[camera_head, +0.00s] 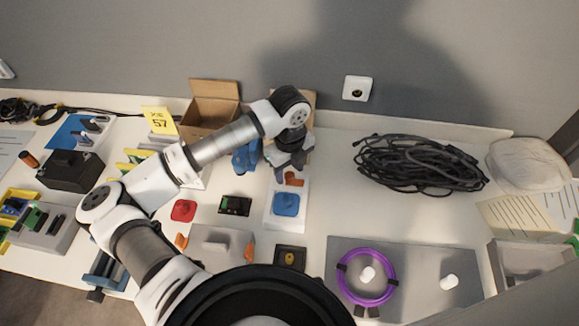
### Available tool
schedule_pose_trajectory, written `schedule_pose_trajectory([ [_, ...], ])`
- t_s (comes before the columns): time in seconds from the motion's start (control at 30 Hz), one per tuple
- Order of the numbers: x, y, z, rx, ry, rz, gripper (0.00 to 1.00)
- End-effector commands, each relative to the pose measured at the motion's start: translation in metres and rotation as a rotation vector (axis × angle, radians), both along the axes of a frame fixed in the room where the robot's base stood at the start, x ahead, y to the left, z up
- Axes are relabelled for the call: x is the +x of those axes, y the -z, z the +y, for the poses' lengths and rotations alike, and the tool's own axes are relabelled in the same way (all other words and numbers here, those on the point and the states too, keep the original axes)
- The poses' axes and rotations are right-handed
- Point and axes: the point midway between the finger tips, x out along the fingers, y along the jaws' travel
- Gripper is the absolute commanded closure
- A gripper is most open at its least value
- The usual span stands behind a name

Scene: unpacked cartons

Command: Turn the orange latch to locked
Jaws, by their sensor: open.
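An orange latch (292,179) shows just below my gripper, at the upper part of a white plate that also bears a blue square part (286,204). My gripper (290,165) is open and points down over the latch. Its fingers and wrist hide the top of the plate. I cannot tell whether the fingers touch the latch or which way the latch is turned.
A small dark box (235,205) and a red part (184,210) lie to the left. An open cardboard box (214,105) stands behind. A black cable coil (420,165) and a purple ring (367,277) on a grey board lie to the right.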

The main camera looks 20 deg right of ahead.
Motion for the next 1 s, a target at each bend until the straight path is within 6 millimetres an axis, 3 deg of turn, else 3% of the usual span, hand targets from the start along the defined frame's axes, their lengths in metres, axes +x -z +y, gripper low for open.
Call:
schedule_pose_trajectory([
  [0.37,-0.0001,0.0079,0.0002,0.001,0.001,0.000,0.53],
  [0.73,0.0000,0.0075,0.0001,0.000,0.001,0.000,0.98],
  [1.0,0.0001,0.0099,0.0003,0.002,0.034,-0.001,0.98],
])
